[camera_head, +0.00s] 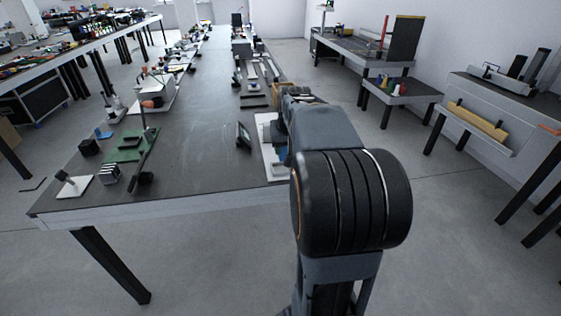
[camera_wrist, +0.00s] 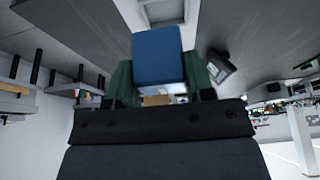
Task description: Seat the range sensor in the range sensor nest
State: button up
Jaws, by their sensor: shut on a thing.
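A blue block (camera_wrist: 158,57), which I take to be the range sensor, is held between the green fingers of my gripper (camera_wrist: 159,76) in the wrist view. The gripper is shut on it. In the head view my arm hides most of the gripper, and only a small blue patch (camera_head: 281,154) shows beside the arm. A pale plate (camera_head: 267,150) lies on the bench's right edge there, partly behind the arm. A pale plate with a dark recess also shows beyond the block in the wrist view (camera_wrist: 163,22). I cannot tell for sure which part is the nest.
A small dark tilted device (camera_head: 243,136) stands on the bench (camera_head: 195,150) left of the arm; it also shows in the wrist view (camera_wrist: 219,66). A green board (camera_head: 130,146) and other fixtures stand at the left. The bench middle is clear.

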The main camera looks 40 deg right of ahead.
jog(key=shift+w+d+f+b, duration=0.1)
jog(key=shift+w+f+b, duration=0.05)
jog(key=shift+w+f, duration=0.7)
jog(key=shift+w+d+f+b, duration=0.15)
jog(key=shift+w+f, duration=0.45)
jog(key=shift+f, duration=0.3)
jog(key=shift+w+f+b, duration=0.15)
jog(key=shift+f+b, duration=0.25)
jog(key=shift+f, duration=1.3)
jog(key=shift+f, duration=0.15)
jog(key=o, duration=0.9)
jog(key=shift+o, duration=0.2)
